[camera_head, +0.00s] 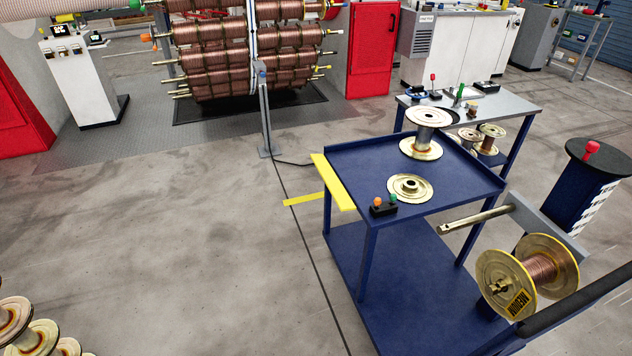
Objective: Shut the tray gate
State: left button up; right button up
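The tray gate appears to be the yellow flap (333,183) along the left edge of the blue cart's top tray (365,165). It looks folded outward from the tray, though its exact angle is hard to tell. An empty spool (430,135) stands upright at the back of the tray. A round pale disc (410,186) with a hub lies nearer the front. Neither of my grippers is in view.
A small box with orange and green buttons (383,207) sits at the tray's front corner. A copper-wound spool (535,278) is at the cart's right. A grey post (264,110) and the wound carousel (250,45) stand behind. The floor left of the cart is open.

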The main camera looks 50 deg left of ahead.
aim_at(342, 199)
jog(key=u, duration=0.45)
jog(key=i, duration=1.2)
jog(key=u, duration=0.25)
